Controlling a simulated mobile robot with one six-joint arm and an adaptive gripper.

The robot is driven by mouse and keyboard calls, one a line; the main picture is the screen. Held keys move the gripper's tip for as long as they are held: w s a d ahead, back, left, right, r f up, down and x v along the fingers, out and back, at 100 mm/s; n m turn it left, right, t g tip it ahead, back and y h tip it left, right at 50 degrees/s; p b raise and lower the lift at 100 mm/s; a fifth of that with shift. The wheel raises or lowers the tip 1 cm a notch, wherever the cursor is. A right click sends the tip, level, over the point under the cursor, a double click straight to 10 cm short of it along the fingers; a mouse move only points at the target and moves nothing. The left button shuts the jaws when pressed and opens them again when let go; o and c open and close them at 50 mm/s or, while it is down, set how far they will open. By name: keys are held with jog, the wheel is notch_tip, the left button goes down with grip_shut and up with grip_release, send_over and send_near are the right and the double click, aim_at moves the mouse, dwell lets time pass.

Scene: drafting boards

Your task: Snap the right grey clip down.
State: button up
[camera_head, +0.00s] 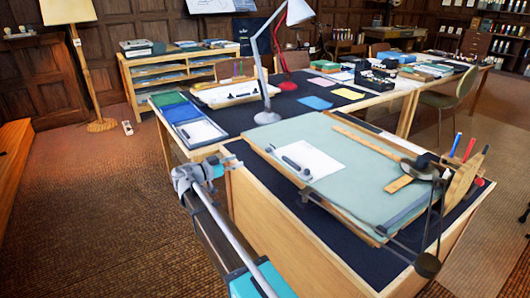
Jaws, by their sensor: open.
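A dark grey clip-like piece (297,167) lies on a white sheet (311,158) on the green drafting board (345,185). I cannot tell whether it is a clip or which way it is tilted. Two small dark pieces, the right one (242,95) and the left one (216,99), sit on a pale board (228,91) farther back; they are too small to make out. My gripper (233,160) is small and dark at the end of my grey and teal arm, by the near table's left corner, left of the sheet. It is open; its fingertips are hard to make out.
A wooden rule (372,139) and a drafting-machine arm (437,212) cross the board's right side. A white lamp (267,117) stands behind it.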

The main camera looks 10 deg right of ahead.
aim_at(266, 151)
jog(key=x, duration=1.3)
jog(key=shift+d, duration=0.1)
